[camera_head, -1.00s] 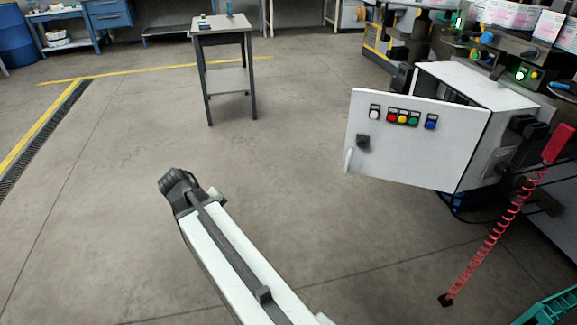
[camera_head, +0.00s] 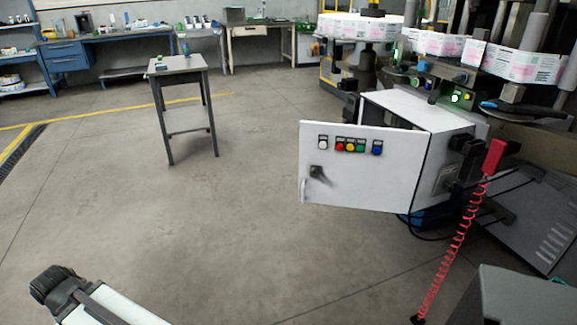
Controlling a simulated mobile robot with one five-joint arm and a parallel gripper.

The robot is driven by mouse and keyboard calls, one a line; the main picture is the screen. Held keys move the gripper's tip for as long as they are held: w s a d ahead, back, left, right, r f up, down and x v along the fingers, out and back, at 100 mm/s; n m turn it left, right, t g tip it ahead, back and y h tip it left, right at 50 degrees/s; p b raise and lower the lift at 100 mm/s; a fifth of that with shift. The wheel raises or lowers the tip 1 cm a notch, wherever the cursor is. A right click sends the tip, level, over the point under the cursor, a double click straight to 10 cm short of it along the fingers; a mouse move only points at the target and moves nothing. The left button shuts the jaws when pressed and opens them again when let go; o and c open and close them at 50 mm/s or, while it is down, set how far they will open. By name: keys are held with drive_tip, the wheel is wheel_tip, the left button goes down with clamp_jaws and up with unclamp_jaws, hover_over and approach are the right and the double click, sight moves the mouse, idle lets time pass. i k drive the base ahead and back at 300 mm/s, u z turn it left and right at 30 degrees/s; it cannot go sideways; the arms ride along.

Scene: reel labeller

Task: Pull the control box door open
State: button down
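The control box (camera_head: 447,132) is a white cabinet at right of centre. Its white door (camera_head: 365,185) stands swung wide open, hinged at its right edge, with its free edge out to the left. The door carries a row of coloured buttons (camera_head: 350,147), a dark latch (camera_head: 317,171) and a pale upright handle (camera_head: 304,190) near the free edge. My arm shows at the lower left, ending in a dark part, well apart from the door. No gripper fingers can be seen. Most of the box's inside is hidden behind the door.
A red handset (camera_head: 495,157) with a coiled red cord hangs right of the box. A grey cabinet (camera_head: 520,298) is at the lower right. A small table (camera_head: 178,64) stands at the back left. The labelling machine fills the upper right. The floor left of the door is clear.

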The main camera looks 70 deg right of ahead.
sight(353, 176)
drive_tip(key=u, duration=0.15)
drive_tip(key=i, duration=1.3)
drive_tip(key=z, duration=0.65)
